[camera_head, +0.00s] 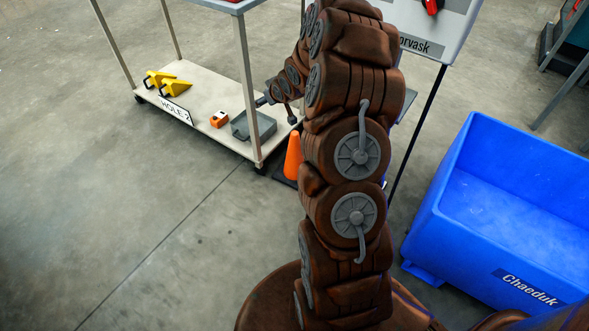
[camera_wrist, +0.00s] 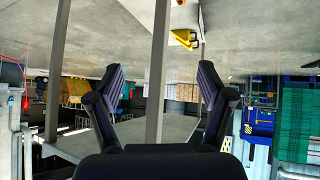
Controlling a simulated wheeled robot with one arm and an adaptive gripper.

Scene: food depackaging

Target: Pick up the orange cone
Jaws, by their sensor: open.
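The orange cone (camera_head: 293,157) stands upright on the floor beside the cart's near right corner in the head view. My arm hides part of its right side. I do not see the cone in the wrist view. My gripper (camera_head: 278,107) is small and partly hidden in the head view, above and beyond the cone, close to the cart. In the wrist view my gripper (camera_wrist: 161,72) is open, its two dark fingers wide apart with nothing held. A grey cart post shows between them, but I cannot tell how far beyond them it is.
The cart's lower shelf (camera_head: 185,85) holds yellow wedges (camera_head: 170,84), an orange tape measure (camera_head: 219,118) and a grey box (camera_head: 254,126). A cart post (camera_head: 247,90) rises near the cone. A blue bin (camera_head: 460,170) stands at right. The floor at left is clear.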

